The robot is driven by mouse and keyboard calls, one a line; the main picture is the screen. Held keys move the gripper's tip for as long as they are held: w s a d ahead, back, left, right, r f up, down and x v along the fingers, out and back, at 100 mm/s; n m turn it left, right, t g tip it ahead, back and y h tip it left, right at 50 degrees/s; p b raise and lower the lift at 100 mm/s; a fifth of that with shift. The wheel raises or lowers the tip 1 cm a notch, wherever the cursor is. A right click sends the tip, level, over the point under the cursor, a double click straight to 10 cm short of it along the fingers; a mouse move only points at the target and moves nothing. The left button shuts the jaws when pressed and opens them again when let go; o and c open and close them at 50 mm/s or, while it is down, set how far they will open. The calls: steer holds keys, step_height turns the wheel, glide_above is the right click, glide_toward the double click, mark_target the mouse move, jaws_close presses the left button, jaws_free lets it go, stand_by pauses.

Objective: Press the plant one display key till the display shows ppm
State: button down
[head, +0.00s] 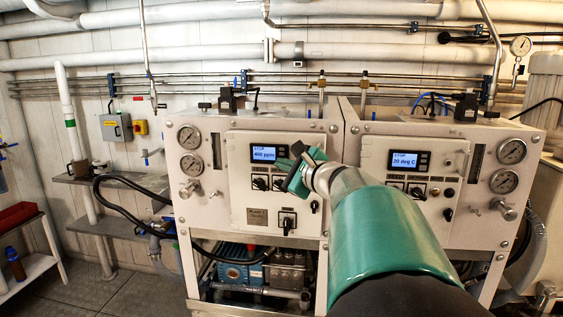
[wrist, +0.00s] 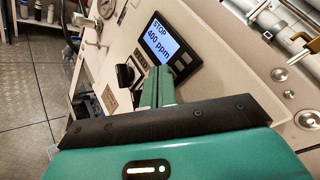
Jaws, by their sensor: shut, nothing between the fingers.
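The plant one panel (head: 237,195) is the left of two panels in the head view. Its display (head: 264,154) is lit and reads STOP with 400 ppm below; it also shows in the wrist view (wrist: 160,38). The display's small keys (head: 282,152) sit at its right end, close to my gripper. My gripper (head: 296,160) is shut and empty, in front of the panel. In the wrist view its fingertips (wrist: 160,72) are by the display's lower edge. I cannot tell whether they touch the panel or a key.
The plant two panel (head: 403,215) stands to the right, its display (head: 408,160) reading STOP and 20 deg C. Rotary switches (head: 287,222) lie below the plant one display. Gauges (head: 190,138) are at its left. Pipes run along the wall behind.

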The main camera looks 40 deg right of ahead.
steer(key=shift+s+a, duration=0.4)
steer(key=shift+a, duration=0.1)
steer(key=s+a, duration=0.1)
steer(key=a, duration=0.1)
steer(key=s+a, duration=0.2)
stand_by(0.4)
stand_by(0.7)
